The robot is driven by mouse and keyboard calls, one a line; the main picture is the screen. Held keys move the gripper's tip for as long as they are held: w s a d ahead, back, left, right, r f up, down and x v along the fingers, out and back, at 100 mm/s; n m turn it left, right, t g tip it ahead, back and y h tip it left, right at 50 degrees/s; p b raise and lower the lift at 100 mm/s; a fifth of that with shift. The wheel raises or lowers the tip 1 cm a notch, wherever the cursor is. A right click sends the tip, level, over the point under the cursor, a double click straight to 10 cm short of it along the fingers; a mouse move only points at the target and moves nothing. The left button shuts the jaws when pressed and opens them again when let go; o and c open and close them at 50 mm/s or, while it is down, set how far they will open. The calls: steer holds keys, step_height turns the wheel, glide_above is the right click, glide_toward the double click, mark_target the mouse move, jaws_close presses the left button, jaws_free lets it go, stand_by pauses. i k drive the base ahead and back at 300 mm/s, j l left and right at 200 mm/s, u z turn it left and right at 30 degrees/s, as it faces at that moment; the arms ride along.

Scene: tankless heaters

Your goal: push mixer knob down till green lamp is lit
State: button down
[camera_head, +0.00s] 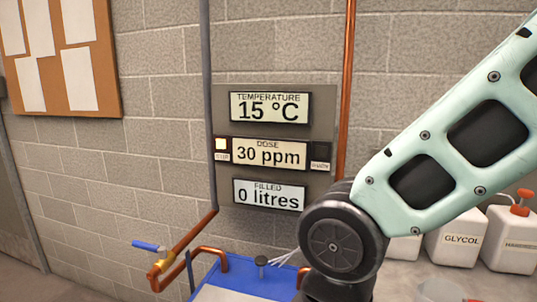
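A small black knob (261,262) with a flat top and short stem stands on a blue and white box (238,291) at the bottom middle; I take it for the mixer knob. No lamp shows green. My pale green arm comes in from the right, and its dark joint covers the area right of the knob. My gripper is not visible.
The panel displays read 15 °C (268,107), 30 ppm (268,154) and 0 litres (268,195). Copper pipes and a blue-handled valve (148,246) stand left of the box. White jugs, one marked GLYCOL (455,242), stand at the right behind my arm.

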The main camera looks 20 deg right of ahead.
mark_target(261, 261)
steer(key=k+j, duration=0.1)
steer(key=j, duration=0.15)
steer(key=k+j+z, duration=0.15)
steer(key=j, duration=0.15)
steer(key=j+z, duration=0.25)
steer(key=j, duration=0.4)
steer(key=j+z, duration=0.25)
steer(key=j, duration=0.4)
steer(key=i+j+z, duration=0.45)
steer(key=i+j, duration=0.25)
steer(key=j, duration=0.2)
